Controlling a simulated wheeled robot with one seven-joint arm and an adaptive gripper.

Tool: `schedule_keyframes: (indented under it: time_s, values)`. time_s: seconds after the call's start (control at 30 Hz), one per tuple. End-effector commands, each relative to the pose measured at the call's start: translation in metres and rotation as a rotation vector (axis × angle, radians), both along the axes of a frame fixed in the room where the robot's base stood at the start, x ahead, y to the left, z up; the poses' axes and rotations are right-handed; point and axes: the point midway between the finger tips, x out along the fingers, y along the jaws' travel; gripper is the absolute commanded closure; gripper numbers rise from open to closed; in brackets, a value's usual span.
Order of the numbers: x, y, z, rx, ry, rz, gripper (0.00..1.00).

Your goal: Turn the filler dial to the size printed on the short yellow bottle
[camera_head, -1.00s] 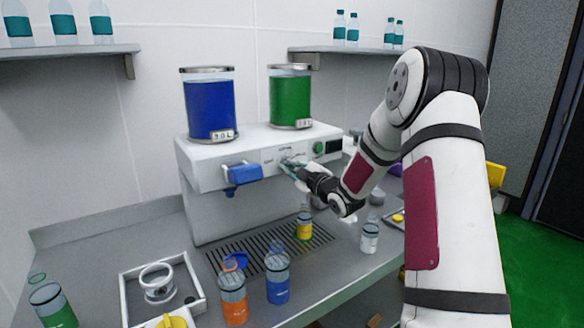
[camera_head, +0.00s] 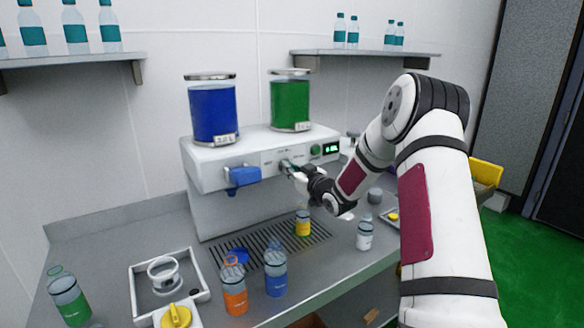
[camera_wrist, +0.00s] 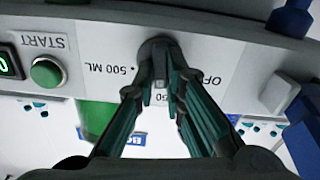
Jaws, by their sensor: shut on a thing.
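The filler machine (camera_head: 210,165) stands against the wall. Its dark dial (camera_wrist: 157,48) is between my gripper's fingertips (camera_wrist: 160,88) in the wrist view, and my gripper (camera_head: 290,168) is shut on it. The dial's panel reads "500 ML" on the left and "OF…" on the right, partly covered. A label ending in "50" shows between the fingers, and the dial's grip appears to line up with it. The fingers hide most of the dial in the head view. The short yellow bottle (camera_head: 303,228) stands on the drip grate under the machine; its printed size is too small to read.
A green START button (camera_wrist: 46,73) and a lit display (camera_head: 331,149) are beside the dial. A blue spout (camera_head: 242,177) juts out left. Orange (camera_head: 235,298), blue (camera_head: 276,280) and white (camera_head: 365,236) bottles stand in front. A white tray (camera_head: 135,285) is at left.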

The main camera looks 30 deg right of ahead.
Motion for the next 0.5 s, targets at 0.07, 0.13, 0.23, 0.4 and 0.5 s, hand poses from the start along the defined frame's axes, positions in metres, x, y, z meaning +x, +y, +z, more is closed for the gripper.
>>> schedule_keyframes:
  time_s: [0.07, 0.13, 0.23, 0.4, 0.5]
  values:
    - [-0.0012, -0.0004, -0.0002, 0.037, 0.002, 0.000, 1.00]
    - [-0.0010, -0.0007, -0.0002, 0.064, 0.003, 0.000, 1.00]
    - [-0.0007, -0.0007, -0.0005, 0.092, 0.005, 0.000, 1.00]
    - [-0.0005, -0.0007, -0.0011, 0.118, 0.006, 0.000, 1.00]
    - [-0.0004, -0.0007, -0.0012, 0.122, 0.006, 0.000, 1.00]
